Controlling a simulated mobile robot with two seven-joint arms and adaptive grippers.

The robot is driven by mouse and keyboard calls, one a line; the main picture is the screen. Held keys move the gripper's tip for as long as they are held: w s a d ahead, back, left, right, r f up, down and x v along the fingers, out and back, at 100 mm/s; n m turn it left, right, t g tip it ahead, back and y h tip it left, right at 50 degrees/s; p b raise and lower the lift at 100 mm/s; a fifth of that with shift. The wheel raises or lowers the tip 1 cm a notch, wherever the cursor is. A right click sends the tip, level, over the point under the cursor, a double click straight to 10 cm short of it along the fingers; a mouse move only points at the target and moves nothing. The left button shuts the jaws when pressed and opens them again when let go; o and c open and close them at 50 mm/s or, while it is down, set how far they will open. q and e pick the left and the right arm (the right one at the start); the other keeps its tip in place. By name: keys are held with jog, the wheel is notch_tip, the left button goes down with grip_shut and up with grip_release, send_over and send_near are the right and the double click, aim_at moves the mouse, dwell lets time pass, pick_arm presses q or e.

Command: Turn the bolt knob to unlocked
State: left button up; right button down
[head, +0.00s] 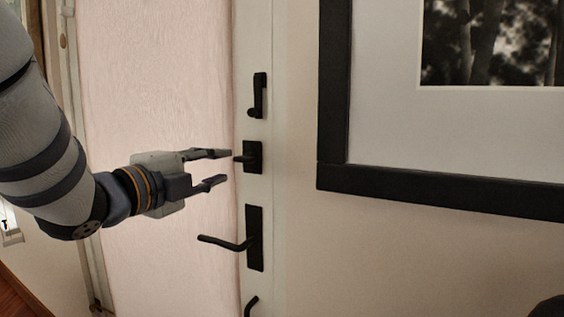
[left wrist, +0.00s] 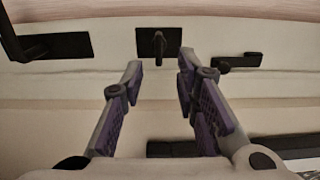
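The bolt knob (head: 240,158) is a small black turn piece on a square black plate (head: 254,157), on the door's pale edge strip. My left gripper (head: 227,166) is open and empty, just left of the knob, its upper fingertip close to it. In the left wrist view the knob (left wrist: 158,46) stands out from its plate (left wrist: 174,37), ahead of and between the two spread fingertips (left wrist: 159,65). Neither finger closes on it; I cannot tell if the upper one touches. My right gripper is not in view.
Below the knob is a black lever handle (head: 228,243) on a tall plate; above it is another black handle (head: 259,96). A black-framed picture (head: 333,100) hangs on the wall at right. The pale pink door panel (head: 150,90) lies behind my left arm.

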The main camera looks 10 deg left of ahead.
aim_at(241, 161)
pick_arm(q)
jog(key=x, duration=0.9)
jog(key=shift+f, duration=0.1)
grip_shut()
